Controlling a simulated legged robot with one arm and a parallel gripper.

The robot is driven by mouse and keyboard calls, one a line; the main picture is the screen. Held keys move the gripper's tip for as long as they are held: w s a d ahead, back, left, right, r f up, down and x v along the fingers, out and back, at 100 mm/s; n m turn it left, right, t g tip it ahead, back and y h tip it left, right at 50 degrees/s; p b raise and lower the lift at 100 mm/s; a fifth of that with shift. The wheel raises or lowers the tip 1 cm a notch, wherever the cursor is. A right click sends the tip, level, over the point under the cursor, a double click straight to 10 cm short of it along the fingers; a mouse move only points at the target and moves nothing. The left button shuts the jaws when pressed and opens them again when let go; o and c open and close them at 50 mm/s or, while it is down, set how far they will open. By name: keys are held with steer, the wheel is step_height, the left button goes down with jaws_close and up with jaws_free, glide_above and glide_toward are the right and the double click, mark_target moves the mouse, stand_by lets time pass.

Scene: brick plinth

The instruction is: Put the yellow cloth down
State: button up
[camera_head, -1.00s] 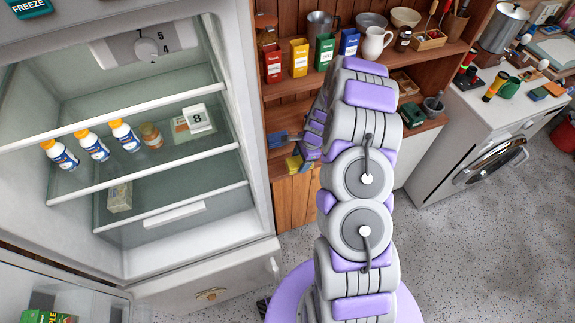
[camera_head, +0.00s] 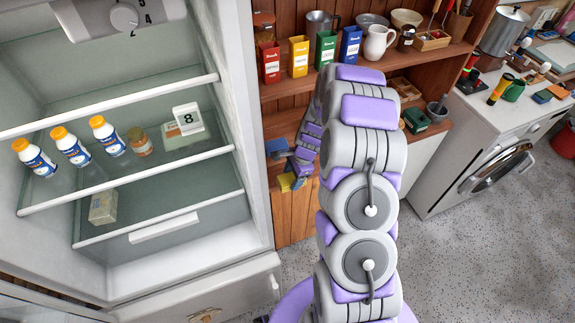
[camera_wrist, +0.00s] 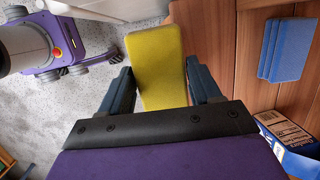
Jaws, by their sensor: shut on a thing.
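The yellow cloth (camera_wrist: 157,62) is a flat, folded rectangle in the wrist view. It lies between the two blue-grey fingers of my gripper (camera_wrist: 162,82), which is shut on it. In the head view the cloth (camera_head: 287,182) shows as a small yellow patch at the end of my arm, left of the arm links and in front of the wooden cabinet. My gripper (camera_head: 285,164) is partly hidden there. In the wrist view the cloth lies across the line between the grey floor and the wood. I cannot tell whether it touches the wood.
A folded blue cloth (camera_wrist: 287,48) lies on the wood at right in the wrist view, with a blue and white box (camera_wrist: 289,143) below it. The open fridge (camera_head: 228,120) stands at left. Cartons and a white jug (camera_head: 378,43) line the upper shelf.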

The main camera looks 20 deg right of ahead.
steer(key=w, duration=0.3)
steer(key=w+d+b, duration=0.1)
steer(key=w, duration=0.2)
steer(key=w+d+f, duration=0.1)
steer(key=w, duration=0.2)
steer(key=shift+b, duration=0.4)
steer(key=shift+f+b, duration=0.8)
steer(key=shift+f, duration=0.95)
steer(key=shift+s+r, duration=0.1)
steer(key=o, duration=0.9)
steer(key=shift+o, duration=0.2)
steer(key=p+v, duration=0.3)
steer(key=v, duration=0.9)
steer(key=shift+p, duration=0.35)
